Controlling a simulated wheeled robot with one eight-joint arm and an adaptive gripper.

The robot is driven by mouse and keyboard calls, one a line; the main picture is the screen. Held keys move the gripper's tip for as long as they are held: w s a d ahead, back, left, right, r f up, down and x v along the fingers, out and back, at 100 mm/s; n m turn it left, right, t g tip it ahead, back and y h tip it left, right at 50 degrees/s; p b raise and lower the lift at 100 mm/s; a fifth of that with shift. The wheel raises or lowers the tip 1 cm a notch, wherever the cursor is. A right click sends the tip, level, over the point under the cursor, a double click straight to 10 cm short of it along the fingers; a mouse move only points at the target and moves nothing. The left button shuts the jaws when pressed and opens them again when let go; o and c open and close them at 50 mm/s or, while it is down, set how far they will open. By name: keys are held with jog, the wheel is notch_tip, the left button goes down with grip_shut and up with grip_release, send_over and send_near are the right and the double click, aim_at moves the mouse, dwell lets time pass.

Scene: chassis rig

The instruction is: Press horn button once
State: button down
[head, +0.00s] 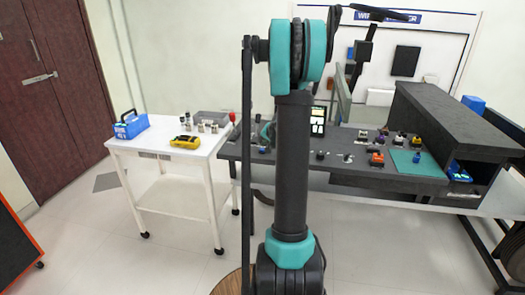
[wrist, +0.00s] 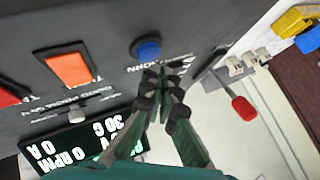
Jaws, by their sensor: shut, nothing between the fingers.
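The horn button (wrist: 148,50) is a round blue cap in a dark ring on the dark panel (wrist: 105,20). Partly covered white lettering reading "HORN" is beside it in the wrist view. My gripper (wrist: 160,76) is shut and empty. Its fingertips lie just below the button in the picture, over the lettering. The blue cap is uncovered, and the fingertips appear apart from it. In the head view my arm hides much of this part of the panel, and I cannot make out the horn button there.
An orange rocker switch (wrist: 69,69), a small toggle (wrist: 76,113) and a lit display (wrist: 82,140) are left of my fingers. A red-capped lever (wrist: 243,108) stands to the right, past the panel edge. A white cart (head: 165,147) holds a yellow meter (head: 186,142).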

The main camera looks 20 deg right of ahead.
aim_at(263, 150)
jog(key=shift+f, duration=0.15)
dwell(0.6)
jog(key=shift+f, duration=0.3)
jog(key=shift+f, duration=0.4)
dwell(0.6)
jog(key=shift+r, duration=0.85)
jog(key=shift+r, duration=0.1)
jog(key=shift+r, duration=2.4)
jog(key=shift+s+a, duration=0.1)
